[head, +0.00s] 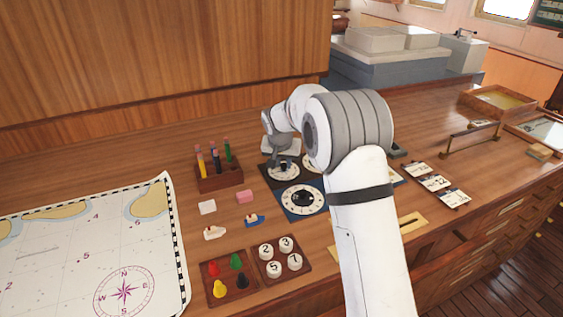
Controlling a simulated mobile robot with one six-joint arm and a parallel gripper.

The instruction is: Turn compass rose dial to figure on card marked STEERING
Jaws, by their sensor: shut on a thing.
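Dials on square plates lie on the wooden counter, partly behind my arm. A dial on a dark plate (270,172) is at the back, and a white-faced dial on a blue plate (301,200) is in front of it. My gripper (282,161) points down over the back dial and is shut on its knob, whose top it hides. I cannot tell which dial bears the compass rose. Several small cards lie on a dark strip to the right, among them a card (434,183); their words are too small to read.
A pencil block (218,175) stands left of the dials. Erasers, small boats, a tray of coloured pawns (229,281) and a tray of numbered discs (281,258) lie in front. A chart (85,250) covers the left. A rail (472,133) stands at the right.

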